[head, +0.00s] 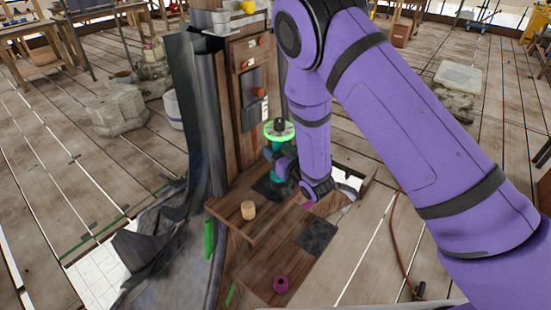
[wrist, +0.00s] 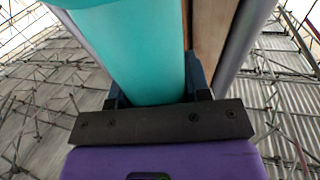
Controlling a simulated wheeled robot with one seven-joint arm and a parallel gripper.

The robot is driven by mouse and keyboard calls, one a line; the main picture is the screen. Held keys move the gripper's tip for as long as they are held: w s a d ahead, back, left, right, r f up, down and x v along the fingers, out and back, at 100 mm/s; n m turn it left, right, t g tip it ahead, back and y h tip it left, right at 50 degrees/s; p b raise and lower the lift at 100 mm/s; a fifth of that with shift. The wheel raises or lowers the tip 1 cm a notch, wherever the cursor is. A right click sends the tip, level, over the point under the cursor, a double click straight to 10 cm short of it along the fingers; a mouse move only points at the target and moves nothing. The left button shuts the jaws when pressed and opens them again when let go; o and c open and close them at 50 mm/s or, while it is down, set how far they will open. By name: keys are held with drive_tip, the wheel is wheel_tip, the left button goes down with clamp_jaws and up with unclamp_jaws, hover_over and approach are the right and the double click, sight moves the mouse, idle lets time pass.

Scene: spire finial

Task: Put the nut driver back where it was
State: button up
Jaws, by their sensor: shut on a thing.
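My gripper (wrist: 158,100) is shut on a thick teal handle (wrist: 140,45), which fills the space between the fingers in the wrist view. I take it to be the nut driver. In the head view the teal piece (head: 277,150) shows beside the wooden post, partly hidden by my gripper (head: 284,168). The tool's working end cannot be made out.
A wooden post (head: 247,90) with drawers or panels rises behind. A cork-like cylinder (head: 248,210) stands on the wooden step (head: 225,205). A magenta ring-shaped piece (head: 281,284) and a dark square (head: 317,236) are on the lower boards. Grey draped sheeting (head: 182,130) stands left.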

drive_tip(key=shift+f, duration=1.6)
drive_tip(key=o, duration=1.3)
drive_tip(key=shift+f, duration=0.15)
drive_tip(key=v, duration=1.2)
